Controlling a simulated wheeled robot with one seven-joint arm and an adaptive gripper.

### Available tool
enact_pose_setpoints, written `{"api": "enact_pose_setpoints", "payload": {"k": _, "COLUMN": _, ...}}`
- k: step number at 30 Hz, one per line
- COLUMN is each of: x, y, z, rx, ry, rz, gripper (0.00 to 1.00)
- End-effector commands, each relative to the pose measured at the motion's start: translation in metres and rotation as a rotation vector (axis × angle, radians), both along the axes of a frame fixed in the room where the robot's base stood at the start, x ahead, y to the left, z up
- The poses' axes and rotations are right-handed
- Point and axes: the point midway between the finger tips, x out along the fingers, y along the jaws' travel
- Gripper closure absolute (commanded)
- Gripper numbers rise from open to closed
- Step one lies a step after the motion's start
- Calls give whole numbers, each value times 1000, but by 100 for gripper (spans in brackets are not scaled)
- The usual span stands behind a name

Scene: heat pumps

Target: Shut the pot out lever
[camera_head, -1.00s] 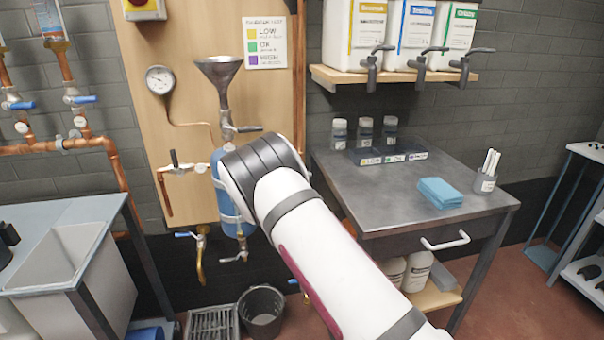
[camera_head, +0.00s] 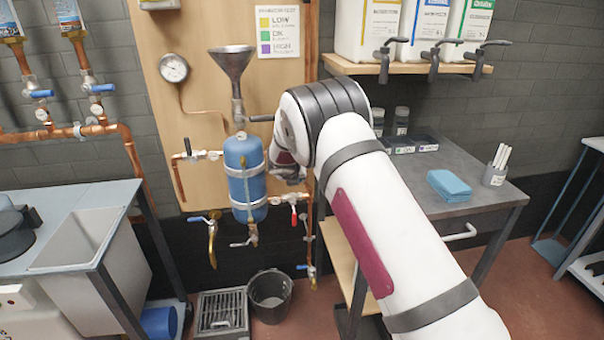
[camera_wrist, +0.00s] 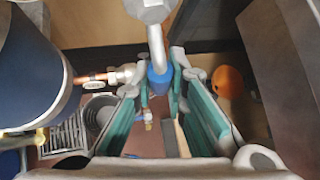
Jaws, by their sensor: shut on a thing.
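The blue pot (camera_head: 245,178) hangs on the wooden board under a metal funnel (camera_head: 232,62). A valve with a red lever (camera_head: 294,214) sits on the pipe at the pot's lower right; the lever points downward. My gripper (camera_head: 285,165) is right of the pot, mostly hidden behind my arm in the head view. In the wrist view my gripper (camera_wrist: 160,95) has its green-lined fingers either side of a pale rod with a blue end (camera_wrist: 159,79), closed on it. I cannot tell which valve this rod belongs to. The pot (camera_wrist: 30,70) fills the left of that view.
Another valve (camera_head: 244,241) is under the pot. A bucket (camera_head: 269,292) and a drain grate (camera_head: 221,311) stand on the floor below. A metal table (camera_head: 455,165) is at right, a sink bench (camera_head: 75,238) at left. An orange round thing (camera_wrist: 228,80) shows right of my fingers.

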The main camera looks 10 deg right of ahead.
Motion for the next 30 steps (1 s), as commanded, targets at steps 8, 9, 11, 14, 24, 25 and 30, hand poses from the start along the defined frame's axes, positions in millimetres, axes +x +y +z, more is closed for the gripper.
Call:
{"api": "enact_pose_setpoints", "payload": {"k": 8, "x": 1, "y": 10, "z": 1, "rx": 160, "ry": -4, "rz": 0, "gripper": 100}}
{"api": "enact_pose_setpoints", "payload": {"k": 9, "x": 1, "y": 11, "z": 1, "rx": 175, "ry": -4, "rz": 1, "gripper": 100}}
{"api": "enact_pose_setpoints", "payload": {"k": 11, "x": 1, "y": 13, "z": 1, "rx": 195, "ry": -4, "rz": 2, "gripper": 100}}
{"api": "enact_pose_setpoints", "payload": {"k": 14, "x": 1, "y": 14, "z": 1, "rx": 216, "ry": -4, "rz": 2, "gripper": 100}}
{"api": "enact_pose_setpoints", "payload": {"k": 24, "x": 1, "y": 17, "z": 1, "rx": 236, "ry": -5, "rz": 3, "gripper": 100}}
{"api": "enact_pose_setpoints", "payload": {"k": 25, "x": 1, "y": 17, "z": 1, "rx": 236, "ry": -5, "rz": 3, "gripper": 100}}
{"api": "enact_pose_setpoints", "payload": {"k": 30, "x": 1, "y": 17, "z": 1, "rx": 238, "ry": -5, "rz": 3, "gripper": 85}}
